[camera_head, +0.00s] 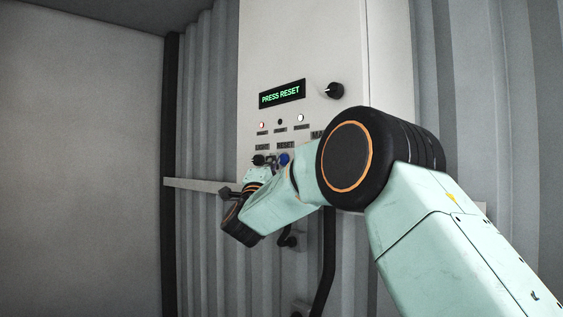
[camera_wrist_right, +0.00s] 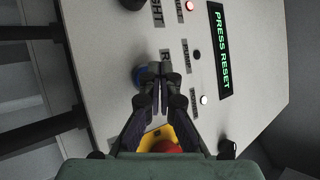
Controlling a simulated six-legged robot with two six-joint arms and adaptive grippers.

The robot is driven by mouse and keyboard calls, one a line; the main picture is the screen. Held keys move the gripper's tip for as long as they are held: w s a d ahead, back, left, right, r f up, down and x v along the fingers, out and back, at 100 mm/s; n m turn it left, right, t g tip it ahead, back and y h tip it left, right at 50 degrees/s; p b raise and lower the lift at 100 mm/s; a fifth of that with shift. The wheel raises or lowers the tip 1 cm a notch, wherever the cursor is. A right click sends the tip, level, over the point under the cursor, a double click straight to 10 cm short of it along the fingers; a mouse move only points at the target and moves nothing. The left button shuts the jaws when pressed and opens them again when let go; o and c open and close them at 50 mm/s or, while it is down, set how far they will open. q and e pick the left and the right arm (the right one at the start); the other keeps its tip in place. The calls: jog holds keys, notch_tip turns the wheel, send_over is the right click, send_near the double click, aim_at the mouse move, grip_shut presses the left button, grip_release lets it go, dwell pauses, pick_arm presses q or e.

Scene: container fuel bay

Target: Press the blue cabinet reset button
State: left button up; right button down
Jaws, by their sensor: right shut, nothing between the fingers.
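The blue reset button (camera_head: 283,158) sits on the front of a pale cabinet (camera_head: 330,45), under a label reading RESET. In the right wrist view the blue button (camera_wrist_right: 139,76) is partly hidden behind my fingertips. My right gripper (camera_head: 270,161) is shut and empty, with its tips right by the button. In the right wrist view the closed fingers (camera_wrist_right: 158,72) overlap the button's edge; I cannot tell whether they touch it. A display (camera_head: 282,94) on the cabinet reads PRESS RESET in green. My left gripper is not in view.
A black knob (camera_head: 258,160) is left of the button, and another knob (camera_head: 335,91) is at upper right. A red button on a yellow base (camera_wrist_right: 165,143) lies below my fingers in the wrist view. A horizontal rail (camera_head: 195,185) crosses the corrugated wall.

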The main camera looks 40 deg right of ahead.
jog(key=shift+w+d, duration=0.1)
jog(key=shift+d, duration=0.15)
dwell(0.4)
jog(key=shift+d, duration=0.4)
dwell(0.5)
jog(key=shift+a+b, duration=0.65)
jog(key=shift+a, duration=0.3)
